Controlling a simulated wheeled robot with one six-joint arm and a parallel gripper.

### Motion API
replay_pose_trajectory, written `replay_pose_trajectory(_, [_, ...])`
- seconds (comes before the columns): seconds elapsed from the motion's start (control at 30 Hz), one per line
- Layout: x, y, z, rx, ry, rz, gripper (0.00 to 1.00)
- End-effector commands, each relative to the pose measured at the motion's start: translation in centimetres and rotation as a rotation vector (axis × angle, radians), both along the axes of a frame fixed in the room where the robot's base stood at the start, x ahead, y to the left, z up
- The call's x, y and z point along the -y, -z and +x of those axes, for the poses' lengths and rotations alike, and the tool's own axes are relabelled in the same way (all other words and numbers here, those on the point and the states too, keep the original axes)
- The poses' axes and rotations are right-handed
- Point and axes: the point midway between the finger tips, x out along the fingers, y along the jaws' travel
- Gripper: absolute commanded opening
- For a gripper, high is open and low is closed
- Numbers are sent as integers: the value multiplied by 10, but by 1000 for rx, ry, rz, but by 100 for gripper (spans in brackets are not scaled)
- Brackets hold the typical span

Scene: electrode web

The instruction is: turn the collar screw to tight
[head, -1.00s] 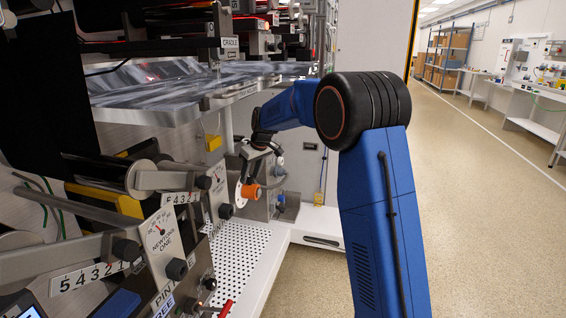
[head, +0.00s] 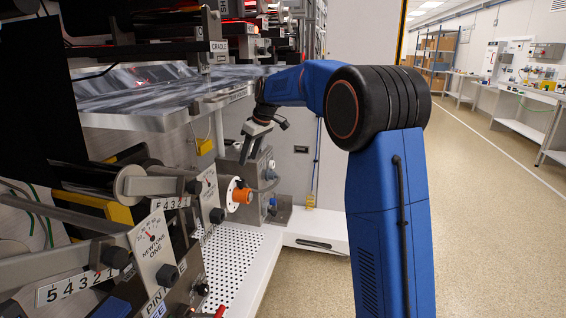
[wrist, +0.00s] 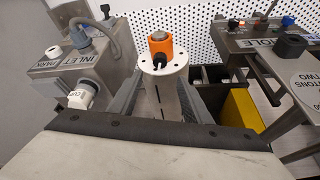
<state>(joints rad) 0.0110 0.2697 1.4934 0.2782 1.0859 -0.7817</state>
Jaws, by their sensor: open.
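The orange collar (head: 241,196) sticks out from a white round flange on the machine. In the wrist view the orange collar (wrist: 161,48) stands above the white flange (wrist: 172,70) with its ring of small holes, and a dark screw or lever shows at its near side. My gripper (head: 250,152) is above the collar, apart from it, with its fingers pointing down. It is open and empty. The wrist view shows the gripper's pale body along the bottom. The screw's own position is too small to read in the head view.
The inlet block (wrist: 85,65) with white knobs and a hose stands left of the collar in the wrist view. A yellow part (wrist: 240,110) and tension units (wrist: 285,70) stand right. A perforated shelf (head: 228,262) lies below. The aisle floor (head: 490,230) is clear.

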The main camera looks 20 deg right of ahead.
Motion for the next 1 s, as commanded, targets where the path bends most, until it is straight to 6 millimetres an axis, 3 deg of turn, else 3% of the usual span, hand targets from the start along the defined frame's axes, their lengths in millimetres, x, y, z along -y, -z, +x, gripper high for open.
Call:
replay_pose_trajectory(0.4, [15, -58, -19, 3, 2, -1, 44])
replay_pose_trajectory(1.0, [18, -68, -108, -8, 116, -7, 44])
